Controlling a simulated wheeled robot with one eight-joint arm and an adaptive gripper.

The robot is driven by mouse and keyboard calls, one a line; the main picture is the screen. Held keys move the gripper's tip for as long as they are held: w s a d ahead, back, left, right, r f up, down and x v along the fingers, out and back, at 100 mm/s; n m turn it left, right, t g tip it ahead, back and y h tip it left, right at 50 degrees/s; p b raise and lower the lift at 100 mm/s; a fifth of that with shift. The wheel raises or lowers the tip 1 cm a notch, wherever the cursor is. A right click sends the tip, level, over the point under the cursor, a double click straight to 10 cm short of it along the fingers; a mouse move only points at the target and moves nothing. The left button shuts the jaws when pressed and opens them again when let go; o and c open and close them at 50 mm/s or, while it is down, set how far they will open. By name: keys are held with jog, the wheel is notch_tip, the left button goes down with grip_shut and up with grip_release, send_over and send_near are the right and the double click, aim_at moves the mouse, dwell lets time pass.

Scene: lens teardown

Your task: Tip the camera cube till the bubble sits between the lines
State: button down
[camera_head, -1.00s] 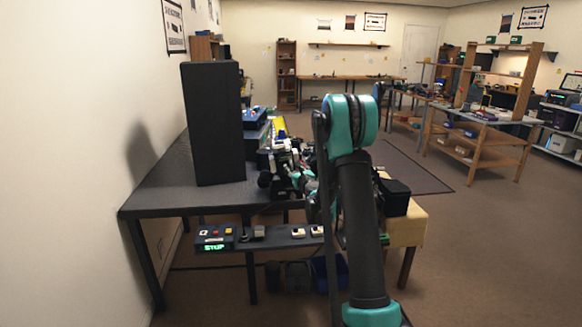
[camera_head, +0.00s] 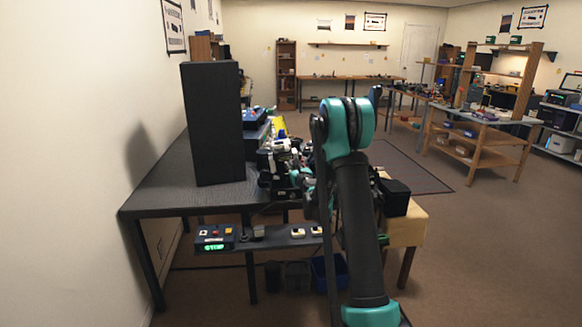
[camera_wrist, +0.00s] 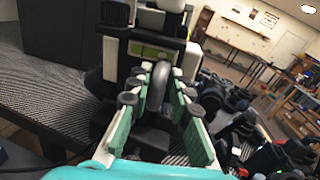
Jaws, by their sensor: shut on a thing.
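The camera cube (camera_wrist: 118,60), a dark block with white parts, stands in front of my gripper in the wrist view. A yellow-green level vial (camera_wrist: 150,51) sits on its near face; the bubble and lines are too small to tell apart. My gripper (camera_wrist: 162,84) has its green-padded fingers closed around a grey rounded knob (camera_wrist: 158,82) just below the vial. Whether the cube is tilted is unclear, since the wrist view itself is slanted. In the head view, my arm and clutter partly hide the work spot at the table's right edge.
A tall black box (camera_head: 212,125) stands on the dark table (camera_head: 160,190) to the left. Dark parts (camera_wrist: 235,110) crowd the right of the wrist view. The table's front left is clear.

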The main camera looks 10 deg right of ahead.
jog(key=shift+a, duration=0.15)
jog(key=shift+d+f+m, duration=0.1)
jog(key=shift+d+m, duration=0.4)
jog(key=shift+m, duration=0.2)
jog(key=c, duration=1.5)
grip_release()
jog(key=shift+d, duration=0.1)
jog(key=shift+o, duration=0.2)
jog(key=shift+s, duration=0.1)
jog(key=s+d, duration=0.2)
jog(key=s, duration=0.9)
jog(key=shift+s+d+f, duration=0.15)
jog(key=shift+s, duration=0.15)
